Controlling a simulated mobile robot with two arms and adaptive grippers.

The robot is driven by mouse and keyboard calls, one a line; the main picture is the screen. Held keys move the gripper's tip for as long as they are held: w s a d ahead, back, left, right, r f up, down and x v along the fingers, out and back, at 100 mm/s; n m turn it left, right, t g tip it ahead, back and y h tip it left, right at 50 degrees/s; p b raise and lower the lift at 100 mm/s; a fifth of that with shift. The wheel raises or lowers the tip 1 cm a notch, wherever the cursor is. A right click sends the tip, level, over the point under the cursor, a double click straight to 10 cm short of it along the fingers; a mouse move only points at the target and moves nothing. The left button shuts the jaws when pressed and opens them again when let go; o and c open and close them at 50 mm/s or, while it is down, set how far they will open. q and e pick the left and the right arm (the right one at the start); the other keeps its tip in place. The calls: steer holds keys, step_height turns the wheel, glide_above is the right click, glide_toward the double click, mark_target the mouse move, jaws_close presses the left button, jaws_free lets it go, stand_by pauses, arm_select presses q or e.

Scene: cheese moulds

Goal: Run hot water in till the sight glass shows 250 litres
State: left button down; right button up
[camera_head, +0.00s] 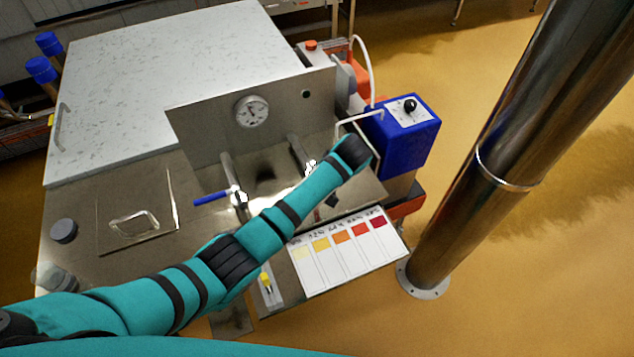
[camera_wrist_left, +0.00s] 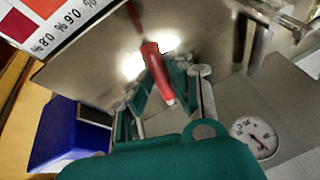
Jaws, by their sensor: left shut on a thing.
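A red valve lever (camera_wrist_left: 158,75) shows in the left wrist view, between the fingers of my left gripper (camera_wrist_left: 160,88), which is shut on it. In the head view my teal arm hides most of this lever and the gripper's fingertips; the pipe of its valve (camera_head: 297,150) shows behind the arm. A second valve with a blue lever (camera_head: 210,198) stands to the left. A round dial gauge (camera_head: 252,111) is on the upright steel panel; it also shows in the left wrist view (camera_wrist_left: 254,138). I cannot make out a sight glass or a litre reading.
A blue box with a black knob (camera_head: 405,130) stands right of the panel. A colour chart (camera_head: 345,250) lies at the front edge. A thick steel post (camera_head: 515,140) rises at the right. A large pale lid (camera_head: 180,75) covers the back.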

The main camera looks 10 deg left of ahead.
arm_select(q)
steer(key=shift+d, duration=0.15)
stand_by(0.3)
steer(key=c, duration=1.2)
jaws_free()
steer(key=shift+w, duration=0.1)
steer(key=shift+c, duration=0.2)
steer(key=shift+r, duration=0.15)
steer(key=v, duration=1.2)
